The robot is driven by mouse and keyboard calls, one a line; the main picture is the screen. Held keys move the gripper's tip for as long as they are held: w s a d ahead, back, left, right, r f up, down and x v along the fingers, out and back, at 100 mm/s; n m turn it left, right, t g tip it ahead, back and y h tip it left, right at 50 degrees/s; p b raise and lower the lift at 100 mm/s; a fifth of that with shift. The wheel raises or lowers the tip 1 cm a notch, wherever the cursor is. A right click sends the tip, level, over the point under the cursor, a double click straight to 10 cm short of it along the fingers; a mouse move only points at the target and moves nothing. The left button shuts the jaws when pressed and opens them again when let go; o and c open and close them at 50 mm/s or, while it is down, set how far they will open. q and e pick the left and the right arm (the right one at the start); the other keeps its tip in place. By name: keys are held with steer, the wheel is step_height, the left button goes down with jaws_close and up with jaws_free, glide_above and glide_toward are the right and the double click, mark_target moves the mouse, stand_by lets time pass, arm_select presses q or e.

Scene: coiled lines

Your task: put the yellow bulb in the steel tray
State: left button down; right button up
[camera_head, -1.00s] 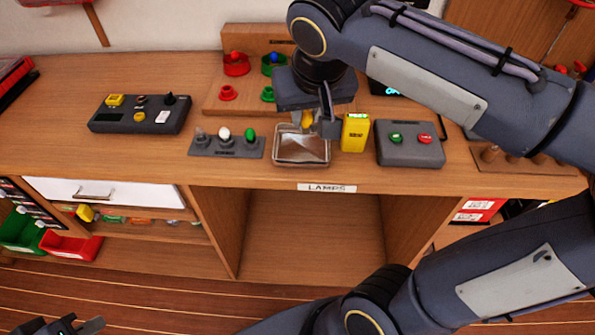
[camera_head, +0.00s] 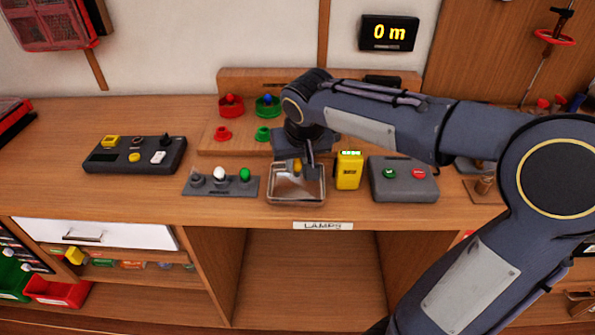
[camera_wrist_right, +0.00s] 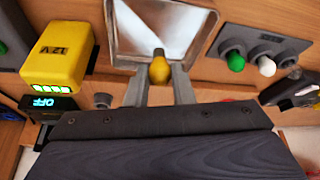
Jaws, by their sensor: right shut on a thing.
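The yellow bulb (camera_head: 297,166) is held between the fingers of my right gripper (camera_head: 302,167), over the back part of the steel tray (camera_head: 296,198). In the right wrist view the bulb (camera_wrist_right: 160,70) sits between the fingertips (camera_wrist_right: 160,85), with its dark end pointing toward the tray (camera_wrist_right: 160,35). The right gripper is shut on it. I cannot tell whether the bulb touches the tray floor. The tray looks otherwise empty. My left gripper is not in view now.
Left of the tray is a grey holder (camera_head: 205,187) with a white and a green bulb. Close on its right stand a yellow 12 V battery (camera_head: 347,171) and a grey box (camera_head: 402,182) with green and red buttons. A board with coloured rings (camera_head: 215,135) is behind.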

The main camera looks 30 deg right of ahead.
mark_target(298, 170)
steer(key=shift+w+d+f, duration=0.1)
steer(key=shift+w+f, duration=0.05)
steer(key=shift+f, duration=0.1)
steer(key=shift+s+x, duration=0.2)
steer(key=shift+x, duration=0.7)
steer(key=shift+s+x, duration=0.2)
steer(key=shift+x, duration=0.7)
steer(key=shift+f, duration=0.2)
steer(key=shift+f+b, duration=0.2)
steer(key=shift+b, duration=0.25)
steer(key=o, duration=0.9)
steer(key=shift+r, duration=0.15)
